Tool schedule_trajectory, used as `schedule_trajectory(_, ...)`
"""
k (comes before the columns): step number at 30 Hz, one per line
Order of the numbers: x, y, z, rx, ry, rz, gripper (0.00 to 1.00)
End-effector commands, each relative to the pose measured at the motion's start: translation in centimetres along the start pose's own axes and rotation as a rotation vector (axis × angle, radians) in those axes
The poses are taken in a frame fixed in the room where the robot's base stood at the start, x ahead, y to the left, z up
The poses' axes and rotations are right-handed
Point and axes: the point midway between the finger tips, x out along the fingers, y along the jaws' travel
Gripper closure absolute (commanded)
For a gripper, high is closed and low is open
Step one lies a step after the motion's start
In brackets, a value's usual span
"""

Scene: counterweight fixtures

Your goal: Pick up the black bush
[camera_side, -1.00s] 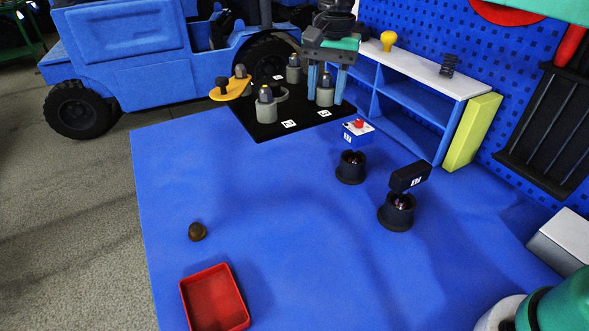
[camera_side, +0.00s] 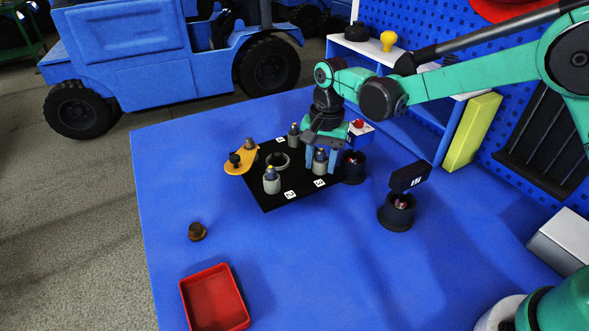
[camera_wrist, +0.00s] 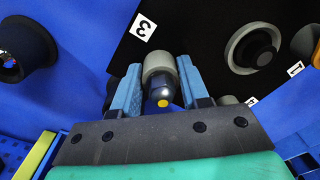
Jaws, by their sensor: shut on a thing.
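My gripper (camera_side: 321,160) is shut on a grey post (camera_wrist: 157,66) with a dark cap and yellow tip, beside the number 3 label on a black plate (camera_side: 270,200). The fingers lie on both sides of the post in the wrist view. I cannot tell for sure which thing is the black bush. A small dark brown, stepped piece (camera_side: 197,232) stands alone on the blue table, well away from my gripper. Two black cups (camera_side: 397,213) (camera_side: 352,169) stand to the right of the plate, each with something inside.
The black plate also bears other posts (camera_side: 271,182), a grey ring (camera_side: 278,160) and an orange lever (camera_side: 238,167) jutting left. A red tray (camera_side: 215,300) lies in front. A blue shelf (camera_side: 440,135) and yellow block (camera_side: 472,132) stand behind. The table's left front is mostly clear.

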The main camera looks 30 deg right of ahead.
Motion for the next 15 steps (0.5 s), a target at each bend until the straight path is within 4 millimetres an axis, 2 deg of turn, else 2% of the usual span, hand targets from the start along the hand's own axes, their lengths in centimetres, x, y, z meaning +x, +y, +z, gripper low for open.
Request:
schedule_trajectory(7,2.7,0.0,0.0,0.000,0.000,-0.003,1.00)
schedule_trajectory(15,3.0,0.1,0.0,0.000,0.000,-0.003,1.00)
